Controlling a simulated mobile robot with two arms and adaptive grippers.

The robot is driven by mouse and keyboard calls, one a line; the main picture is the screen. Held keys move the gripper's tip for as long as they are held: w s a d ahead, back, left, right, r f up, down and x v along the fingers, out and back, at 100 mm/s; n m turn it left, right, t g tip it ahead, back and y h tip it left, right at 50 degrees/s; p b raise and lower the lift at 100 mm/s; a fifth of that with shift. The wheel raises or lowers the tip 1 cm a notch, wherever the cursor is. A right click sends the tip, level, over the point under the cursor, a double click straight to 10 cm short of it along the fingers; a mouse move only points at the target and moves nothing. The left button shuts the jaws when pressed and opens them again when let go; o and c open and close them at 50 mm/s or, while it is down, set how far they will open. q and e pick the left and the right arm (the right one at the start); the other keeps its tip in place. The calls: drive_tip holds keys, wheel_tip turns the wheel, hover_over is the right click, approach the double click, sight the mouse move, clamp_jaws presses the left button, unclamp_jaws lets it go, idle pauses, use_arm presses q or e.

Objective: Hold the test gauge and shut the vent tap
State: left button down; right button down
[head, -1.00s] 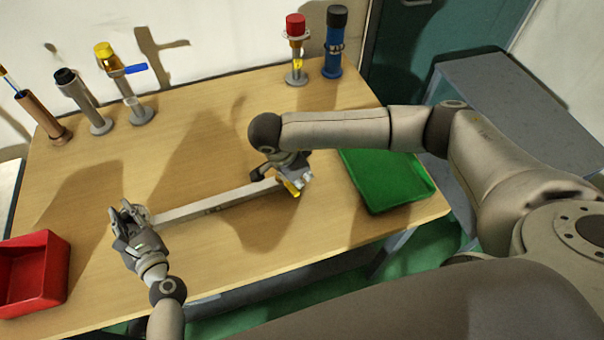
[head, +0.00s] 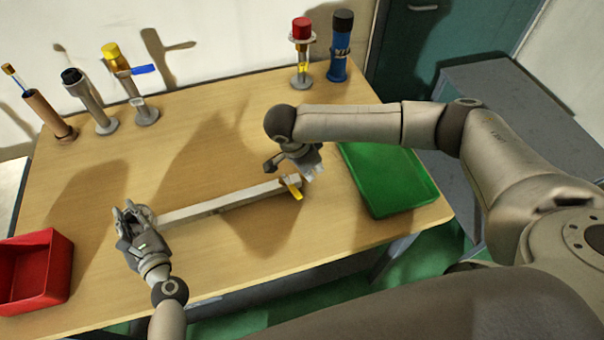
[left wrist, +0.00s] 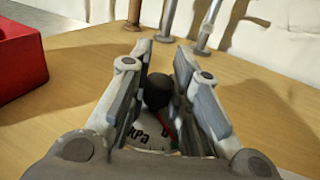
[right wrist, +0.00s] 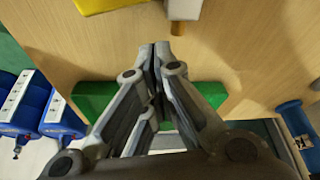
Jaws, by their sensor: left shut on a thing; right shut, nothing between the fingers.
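The test gauge (left wrist: 148,134) shows its white kPa dial in the left wrist view, with a dark round knob above it. My left gripper (head: 128,212) is shut on the gauge at the left end of a long grey bar (head: 220,200). The fingers hide much of the gauge. The vent tap's yellow lever (head: 291,187) is at the bar's right end and lies across the bar. It also shows at the top of the right wrist view (right wrist: 108,4). My right gripper (head: 312,172) is shut and empty, just beyond the lever and apart from it.
A green tray (head: 392,182) lies right of my right gripper. A red bin (head: 38,272) stands at the front left. Several capped fittings stand along the back, including a yellow-topped one (head: 118,62) and a blue one (head: 340,45). The mid-table is clear around the bar.

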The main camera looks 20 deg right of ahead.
drive_tip(key=v, duration=0.9)
drive_tip(key=shift+r, duration=0.45)
drive_tip(key=shift+d, duration=0.1)
drive_tip(key=d+f+g+y, duration=0.1)
drive_tip(key=d+g+y, duration=0.1)
drive_tip(key=d+y, duration=0.65)
drive_tip(key=shift+h, duration=0.25)
drive_tip(key=x, duration=0.9)
drive_tip(key=shift+f, duration=0.4)
drive_tip(key=a, duration=0.3)
drive_tip(key=shift+s+f, duration=0.15)
drive_tip(key=shift+s, duration=0.1)
drive_tip(key=shift+s+a, duration=0.1)
drive_tip(key=shift+a, duration=0.3)
